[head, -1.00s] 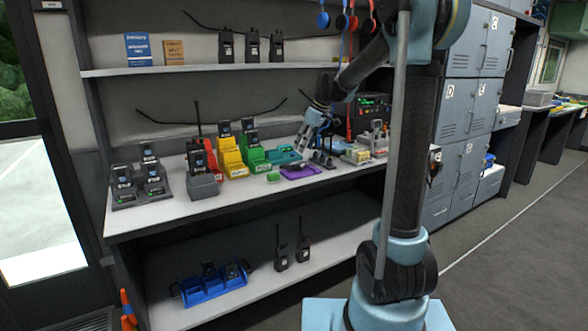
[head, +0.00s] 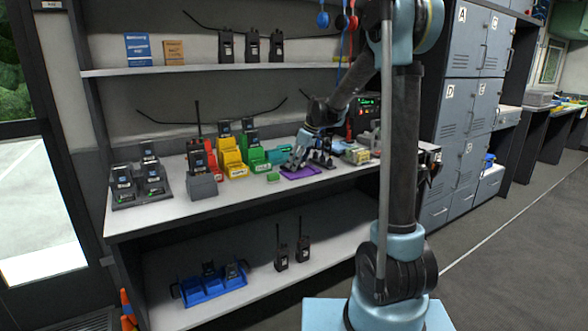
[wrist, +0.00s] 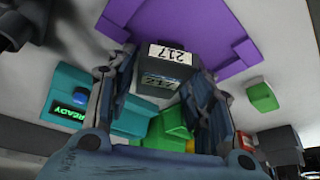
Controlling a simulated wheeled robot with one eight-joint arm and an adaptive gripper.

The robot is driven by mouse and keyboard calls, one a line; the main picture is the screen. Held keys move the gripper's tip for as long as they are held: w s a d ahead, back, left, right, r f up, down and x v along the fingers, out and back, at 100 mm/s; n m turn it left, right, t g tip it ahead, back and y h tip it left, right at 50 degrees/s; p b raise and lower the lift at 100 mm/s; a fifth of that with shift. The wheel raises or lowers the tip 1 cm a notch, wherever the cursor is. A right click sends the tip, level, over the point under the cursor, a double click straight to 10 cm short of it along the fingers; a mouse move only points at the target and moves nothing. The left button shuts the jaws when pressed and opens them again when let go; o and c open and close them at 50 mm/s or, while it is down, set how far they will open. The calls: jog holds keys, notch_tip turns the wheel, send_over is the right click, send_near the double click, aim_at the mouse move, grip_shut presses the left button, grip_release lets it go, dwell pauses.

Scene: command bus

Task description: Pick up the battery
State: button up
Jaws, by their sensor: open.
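The battery (wrist: 167,62) is a dark grey block with a white label reading 217. In the wrist view it is at the purple mat (wrist: 192,25), between the two fingers of my gripper (wrist: 160,78). The fingers are apart, one on each side of the battery; I cannot tell whether they touch it. In the head view my gripper (head: 297,160) reaches down over the purple mat (head: 300,173) on the bench, and I cannot make out the battery there.
A teal unit with a READY display (wrist: 72,113) and a small green block (wrist: 262,97) are near the gripper. Red, yellow and green holders (head: 230,160) stand left on the bench. An upper shelf (head: 200,69) runs above. The bench's front strip is clear.

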jog(key=c, duration=0.9)
jog(key=shift+r, duration=0.1)
notch_tip(320, 180, up, 10)
jog(key=shift+f, duration=0.1)
